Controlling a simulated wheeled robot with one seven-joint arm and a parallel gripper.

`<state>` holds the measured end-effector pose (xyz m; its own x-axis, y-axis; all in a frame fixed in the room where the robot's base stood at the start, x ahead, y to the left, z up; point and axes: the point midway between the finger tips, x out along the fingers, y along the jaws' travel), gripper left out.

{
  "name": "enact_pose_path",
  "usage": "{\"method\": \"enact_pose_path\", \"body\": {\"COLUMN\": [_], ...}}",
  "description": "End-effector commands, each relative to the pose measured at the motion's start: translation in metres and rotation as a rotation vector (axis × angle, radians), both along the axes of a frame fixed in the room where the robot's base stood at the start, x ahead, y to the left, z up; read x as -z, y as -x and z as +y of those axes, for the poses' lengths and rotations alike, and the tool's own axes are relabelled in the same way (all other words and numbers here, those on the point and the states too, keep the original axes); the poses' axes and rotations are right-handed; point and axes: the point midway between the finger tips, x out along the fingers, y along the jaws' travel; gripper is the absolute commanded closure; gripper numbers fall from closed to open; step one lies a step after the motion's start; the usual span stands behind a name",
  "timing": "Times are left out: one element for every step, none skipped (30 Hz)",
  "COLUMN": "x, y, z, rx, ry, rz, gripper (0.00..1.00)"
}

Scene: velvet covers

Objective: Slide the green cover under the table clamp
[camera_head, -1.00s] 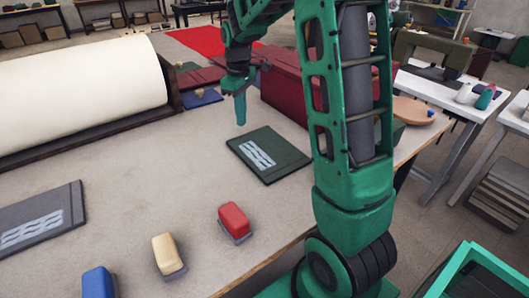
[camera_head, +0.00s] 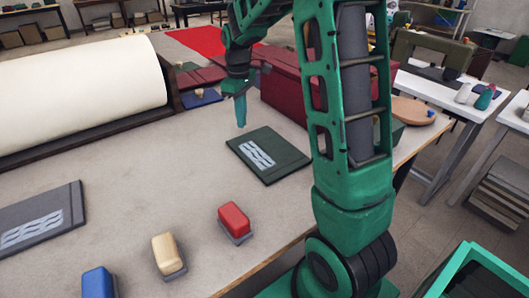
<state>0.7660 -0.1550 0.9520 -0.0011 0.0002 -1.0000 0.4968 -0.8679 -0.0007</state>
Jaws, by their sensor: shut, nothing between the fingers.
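The green cover (camera_head: 284,148) lies flat on the table, a dark green rectangle with a pale wavy patch. My gripper (camera_head: 240,126) points down just behind the cover's far left edge. It is shut and empty, and its fingertips look close to the table top or the cover's edge; I cannot tell whether they touch. I cannot make out the table clamp for certain. A dark red block-like body (camera_head: 283,82) stands behind the cover, partly hidden by my arm.
A large cream roll (camera_head: 80,95) fills the back left. A grey cover (camera_head: 40,222) lies at the front left. Blue (camera_head: 98,281), wooden (camera_head: 166,252) and red (camera_head: 233,218) brush-like blocks stand along the front. A blue cover (camera_head: 200,97) lies behind my gripper. The table's middle is clear.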

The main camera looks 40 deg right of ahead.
Motion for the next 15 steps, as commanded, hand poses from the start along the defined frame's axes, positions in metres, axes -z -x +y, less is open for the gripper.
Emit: {"method": "enact_pose_path", "body": {"x": [0.001,0.0015,0.0022,0.0027,0.0032,0.0038,0.0043,0.0048,0.0055,0.006,0.0065,0.0071,0.0076,0.0081,0.0088], "y": [0.0001,0.0,0.0,0.0,0.0,0.0,0.0,0.0,0.0001,0.0,0.0001,0.0001,0.0001,0.0001,0.0001], "z": [0.0,0.0,0.0,0.0,0.0,0.0,0.0,0.0,0.0,0.0,0.0,0.0,0.0,0.0,0.0], "rx": [0.0,0.0,0.0,0.0,0.0,0.0,0.0,0.0,0.0,0.0,0.0,0.0,0.0,0.0,0.0], "ry": [0.0,0.0,0.0,0.0,0.0,0.0,0.0,0.0,0.0,0.0,0.0,0.0,0.0,0.0,0.0], "rz": [0.0,0.0,0.0,0.0,0.0,0.0,0.0,0.0,0.0,0.0,0.0,0.0,0.0,0.0,0.0], "gripper": [1.0,1.0,1.0,1.0,1.0,1.0,1.0,1.0,1.0,1.0,1.0,1.0,1.0,1.0,1.0]}}
